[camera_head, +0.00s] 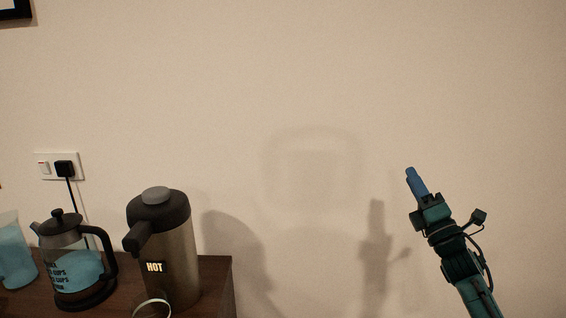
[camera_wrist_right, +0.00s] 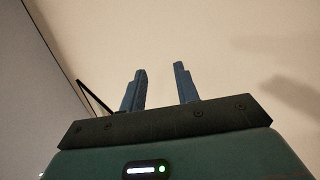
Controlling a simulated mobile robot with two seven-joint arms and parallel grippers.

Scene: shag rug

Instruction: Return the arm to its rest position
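My right gripper (camera_head: 411,173) is raised in front of the bare wall at the right of the head view, to the right of the wooden cabinet. Its blue fingers point up and slightly left. In the right wrist view the two fingers (camera_wrist_right: 160,82) stand apart with nothing between them, so it is open and empty. It touches nothing that I can see. My left gripper is not in view.
A dark wooden cabinet (camera_head: 222,285) stands at the lower left. On it are a steel "HOT" flask (camera_head: 178,262), a glass press (camera_head: 72,265) with blue liquid and a glass (camera_head: 14,255). A wall socket (camera_head: 50,166) with a plug is behind. The wall area around my right gripper is clear.

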